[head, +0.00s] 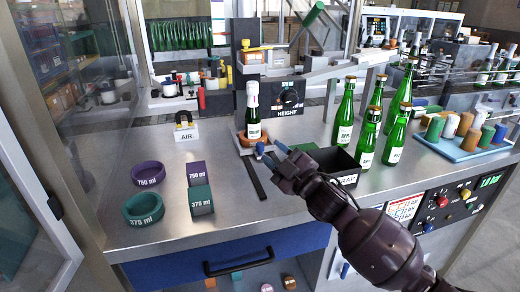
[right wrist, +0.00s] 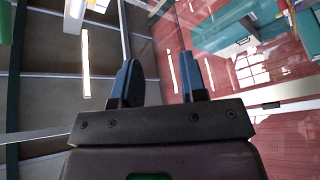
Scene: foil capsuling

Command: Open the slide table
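The slide table (head: 243,146) appears as a round brown-rimmed base under the capsuling machine, with a dark straight rail (head: 253,178) running from it towards the bench's front. A small green bottle (head: 253,115) with a pale top stands upright on the base. My right gripper (head: 270,150) is open, its blue fingertips apart just right of the base and close to it; I cannot tell whether they touch. In the right wrist view the gripper (right wrist: 158,75) shows nothing between its fingers. My left gripper is not in view.
A black bin (head: 347,180) sits right of my right gripper, partly hidden behind it. Several green bottles (head: 366,145) stand behind and beside it. The height dial (head: 290,97) is above.

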